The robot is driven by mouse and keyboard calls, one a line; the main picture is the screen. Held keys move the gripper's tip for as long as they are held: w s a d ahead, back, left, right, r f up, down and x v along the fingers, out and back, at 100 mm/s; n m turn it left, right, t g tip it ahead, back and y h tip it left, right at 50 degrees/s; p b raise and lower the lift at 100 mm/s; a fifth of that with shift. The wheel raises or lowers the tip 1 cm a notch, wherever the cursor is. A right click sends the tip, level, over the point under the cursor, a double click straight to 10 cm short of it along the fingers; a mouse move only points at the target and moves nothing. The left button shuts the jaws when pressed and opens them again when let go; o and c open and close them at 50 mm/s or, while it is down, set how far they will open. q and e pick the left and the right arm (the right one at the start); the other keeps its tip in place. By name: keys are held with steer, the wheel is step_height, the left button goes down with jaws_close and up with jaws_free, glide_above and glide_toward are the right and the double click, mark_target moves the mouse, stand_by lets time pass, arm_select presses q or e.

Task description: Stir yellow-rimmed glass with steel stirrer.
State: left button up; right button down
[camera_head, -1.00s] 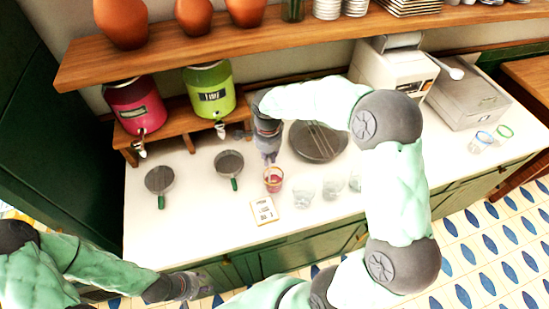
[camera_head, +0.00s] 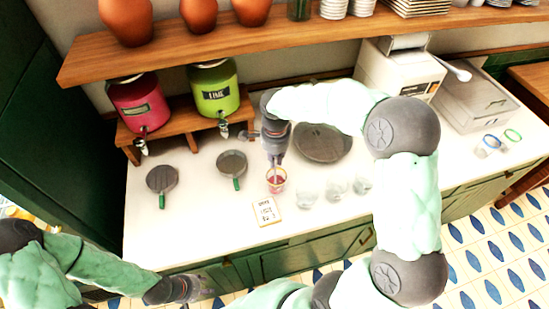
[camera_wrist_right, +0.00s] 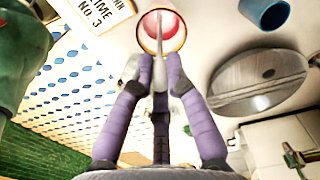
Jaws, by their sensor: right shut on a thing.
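The yellow-rimmed glass (camera_head: 276,186) stands on the white counter with a pink-red drink in it. It also shows at the top of the right wrist view (camera_wrist_right: 149,35). My right gripper (camera_head: 276,162) is above the glass, pointing down. In the right wrist view its purple fingers (camera_wrist_right: 160,80) are shut on the thin grey steel stirrer (camera_wrist_right: 160,52), which reaches into the glass's mouth. How deep its tip goes is hard to see. My left gripper (camera_head: 196,288) is low at the front, away from the glass; its jaws are too small to read.
An order card (camera_head: 266,211) reading "LIME NO 3" lies in front of the glass. Clear glasses (camera_head: 308,193) stand to its right, a round dark tray (camera_head: 325,150) behind. Two green-handled strainers (camera_head: 232,163) lie left. Red (camera_head: 138,104) and lime (camera_head: 215,90) dispensers stand behind under a shelf.

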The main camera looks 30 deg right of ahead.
steer(key=shift+d, duration=0.25)
steer(key=shift+r, duration=0.1)
steer(key=shift+r+p, duration=2.7)
steer(key=shift+r, duration=1.4)
